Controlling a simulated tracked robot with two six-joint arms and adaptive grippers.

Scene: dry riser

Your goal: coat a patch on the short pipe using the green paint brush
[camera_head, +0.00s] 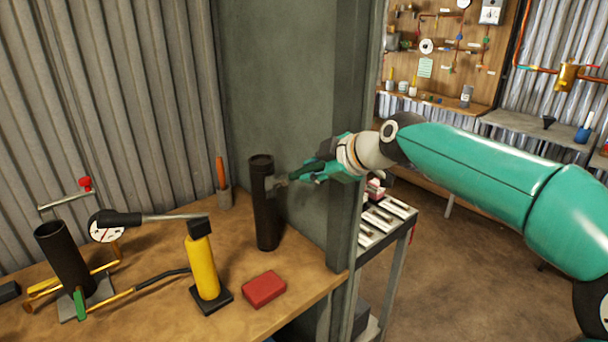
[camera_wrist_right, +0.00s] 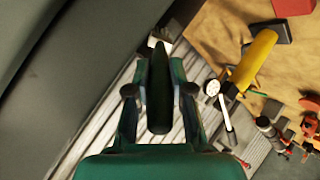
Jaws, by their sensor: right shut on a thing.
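My right gripper (camera_head: 310,173) comes in from the right and is shut on the green paint brush (camera_head: 293,177). The brush points left, its head against or just in front of the upper side of an upright dark pipe (camera_head: 266,222); I cannot tell if they touch. A greyish area shows on the pipe by the brush head. In the right wrist view the brush's green handle (camera_wrist_right: 158,95) lies between the fingers of the gripper (camera_wrist_right: 159,89), with pale bristles beyond it. Another dark pipe (camera_head: 63,255) leans at the left. Which one is the short pipe is unclear. My left gripper is not in view.
A yellow pump-like cylinder (camera_head: 202,265) and a red block (camera_head: 264,289) stand near on the wooden bench (camera_head: 240,310). A gauge (camera_head: 107,227) is at the left. A grey-green column (camera_head: 290,100) rises right behind the pipe. A trolley (camera_head: 385,222) stands beyond.

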